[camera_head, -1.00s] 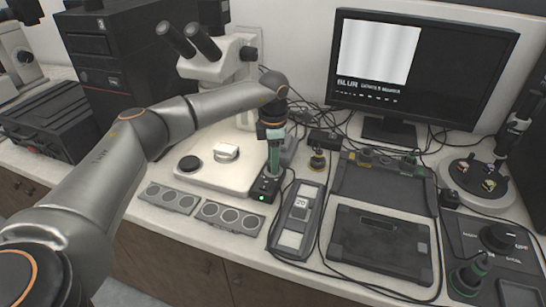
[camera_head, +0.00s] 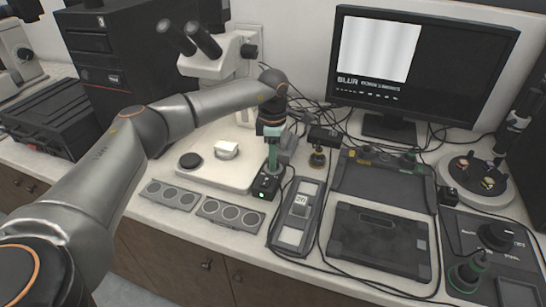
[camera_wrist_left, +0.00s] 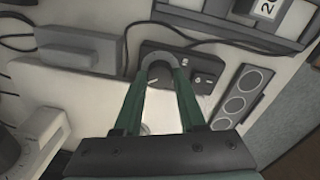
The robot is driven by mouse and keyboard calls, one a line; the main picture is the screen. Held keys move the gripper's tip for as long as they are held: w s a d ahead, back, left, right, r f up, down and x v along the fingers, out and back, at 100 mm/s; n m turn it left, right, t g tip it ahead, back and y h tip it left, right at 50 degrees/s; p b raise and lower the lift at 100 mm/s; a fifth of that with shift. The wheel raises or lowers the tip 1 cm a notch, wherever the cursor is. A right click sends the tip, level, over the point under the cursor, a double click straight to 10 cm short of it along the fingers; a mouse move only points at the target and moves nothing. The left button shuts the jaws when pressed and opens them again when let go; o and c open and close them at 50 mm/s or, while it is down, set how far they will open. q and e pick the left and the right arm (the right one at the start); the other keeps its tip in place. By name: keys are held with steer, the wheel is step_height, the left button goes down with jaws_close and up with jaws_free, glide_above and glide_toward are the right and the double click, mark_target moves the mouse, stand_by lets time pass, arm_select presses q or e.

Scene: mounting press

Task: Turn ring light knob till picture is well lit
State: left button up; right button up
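The ring light control box (camera_head: 265,186) is a small dark box with a lit green lamp, right of the microscope base. My left gripper (camera_head: 270,168) points down over it. In the left wrist view its two green fingers (camera_wrist_left: 160,80) reach the grey round knob (camera_wrist_left: 158,62), one on each side, with no clear gap. The fingers hide part of the knob. The monitor (camera_head: 425,65) shows a bright, pale picture (camera_head: 377,48) with soft vertical bands and the word BLUR below it. My right gripper is not in view.
The microscope (camera_head: 212,50) stands behind my left arm, its pale base (camera_head: 225,172) beside the box. Trays with round wells (camera_head: 230,214) lie in front. A dark grey device (camera_head: 296,215) and several cables crowd the right side.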

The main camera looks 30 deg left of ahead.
arm_select(q)
steer(key=o, duration=0.5)
steer(key=shift+c, duration=0.2)
step_height(320, 180, up, 13)
steer(key=shift+s+f, duration=0.15)
steer(key=shift+f, duration=0.05)
steer(key=shift+d, duration=0.1)
stand_by(1.3)
